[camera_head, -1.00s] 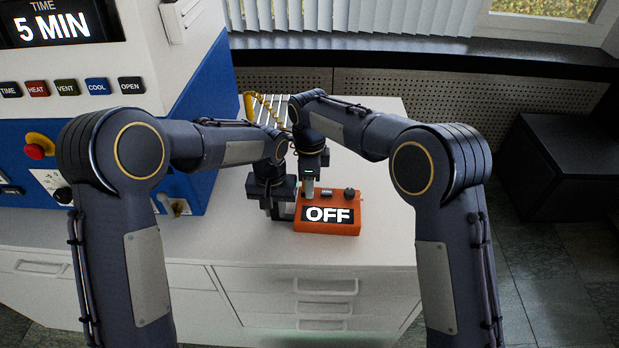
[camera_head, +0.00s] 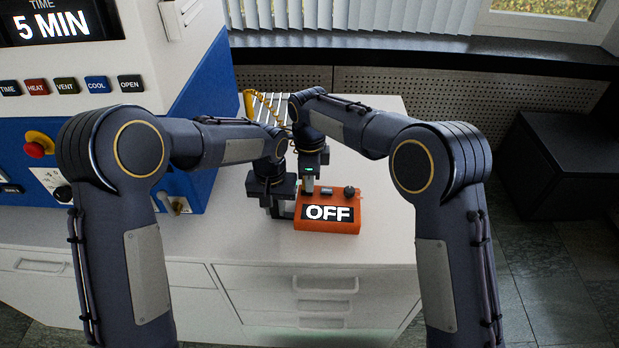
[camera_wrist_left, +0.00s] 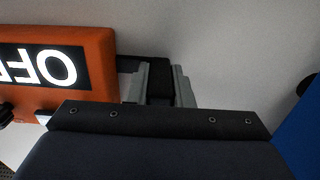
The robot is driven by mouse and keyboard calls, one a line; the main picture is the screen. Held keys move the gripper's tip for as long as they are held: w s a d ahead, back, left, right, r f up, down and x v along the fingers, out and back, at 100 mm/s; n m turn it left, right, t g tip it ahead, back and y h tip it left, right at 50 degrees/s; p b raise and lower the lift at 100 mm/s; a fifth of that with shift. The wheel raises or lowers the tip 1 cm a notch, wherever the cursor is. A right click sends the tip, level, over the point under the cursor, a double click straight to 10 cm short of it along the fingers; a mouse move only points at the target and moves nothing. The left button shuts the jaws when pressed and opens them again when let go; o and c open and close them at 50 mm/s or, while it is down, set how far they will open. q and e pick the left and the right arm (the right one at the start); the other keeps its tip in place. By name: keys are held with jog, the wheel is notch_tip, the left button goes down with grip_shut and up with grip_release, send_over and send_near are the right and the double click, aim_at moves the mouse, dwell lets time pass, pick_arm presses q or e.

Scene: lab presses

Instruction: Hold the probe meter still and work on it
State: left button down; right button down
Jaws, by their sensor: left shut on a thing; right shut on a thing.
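The probe meter (camera_head: 326,225) is an orange box on the white bench top, and its display reads OFF. Small dark controls (camera_head: 349,192) sit on its top. It also shows upside down in the left wrist view (camera_wrist_left: 107,55). My left gripper (camera_head: 277,212) is beside the meter's left side. In the left wrist view its fingers (camera_wrist_left: 160,88) are shut on a dark bar-like handle (camera_wrist_left: 130,64) that sticks out from the meter's side. My right gripper (camera_head: 309,187) points down over the top left of the meter, shut on a small part there that its fingers mostly hide.
A white and blue press (camera_head: 190,110) with buttons and a 5 MIN screen stands at the left. A yellow coiled cord (camera_head: 262,103) and a pale rack lie behind my grippers. The bench top is clear to the right of the meter.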

jog(key=shift+r, duration=1.15)
dwell(1.2)
jog(key=shift+r, duration=3)
pick_arm(q)
jog(key=c, duration=1.2)
grip_release()
notch_tip(320, 180, up, 12)
pick_arm(e)
jog(key=shift+s+f, duration=0.1)
